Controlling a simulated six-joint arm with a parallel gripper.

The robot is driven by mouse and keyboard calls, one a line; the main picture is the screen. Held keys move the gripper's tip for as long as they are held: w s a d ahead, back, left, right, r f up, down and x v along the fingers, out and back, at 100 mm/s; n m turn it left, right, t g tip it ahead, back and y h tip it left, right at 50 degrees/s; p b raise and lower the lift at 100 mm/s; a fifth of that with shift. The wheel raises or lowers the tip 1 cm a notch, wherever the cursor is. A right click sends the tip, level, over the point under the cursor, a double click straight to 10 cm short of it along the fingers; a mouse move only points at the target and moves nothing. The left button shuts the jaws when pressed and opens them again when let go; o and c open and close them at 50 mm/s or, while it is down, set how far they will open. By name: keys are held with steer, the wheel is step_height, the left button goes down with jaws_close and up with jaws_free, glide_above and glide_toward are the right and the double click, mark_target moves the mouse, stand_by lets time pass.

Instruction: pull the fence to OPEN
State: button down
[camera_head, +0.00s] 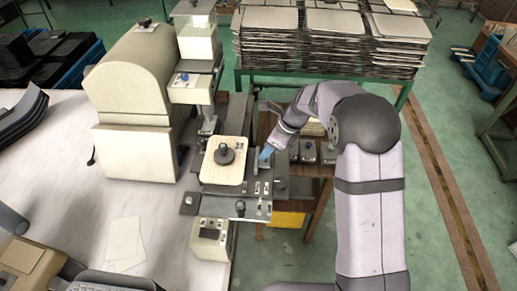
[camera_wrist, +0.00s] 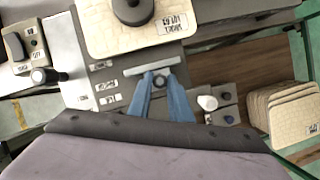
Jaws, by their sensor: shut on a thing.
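The fence (camera_wrist: 135,72) is a grey bar with a small round knob (camera_wrist: 159,81), beside the edge of the cream tray panel (camera_wrist: 105,38). In the head view the fence (camera_head: 254,154) stands upright just right of the panel (camera_head: 222,177). My gripper (camera_wrist: 163,92) has blue fingers closed on the knob; it also shows in the head view (camera_head: 266,153). The fingers partly hide the knob. Several small white labels (camera_wrist: 106,84) lie on the grey plate left of the fence; their words are too small to read surely.
A black knob (camera_wrist: 132,8) sits on the tray panel. A switch box (camera_wrist: 22,50) is at the left of the wrist view. Dark blocks (camera_head: 308,150) stand right of my gripper on a brown table. Stacked panels (camera_head: 330,45) fill the back. A cream machine (camera_head: 140,80) stands left.

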mark_target(280, 164)
steer(key=d, duration=0.4)
steer(key=shift+d, duration=0.15)
steer(key=c, duration=1.6)
jaws_free()
steer(key=shift+c, duration=0.2)
steer(key=b+v, duration=0.1)
steer(key=v, duration=0.6)
steer(key=shift+b, duration=0.4)
steer(key=shift+d+r, duration=0.1)
steer(key=shift+r, duration=0.05)
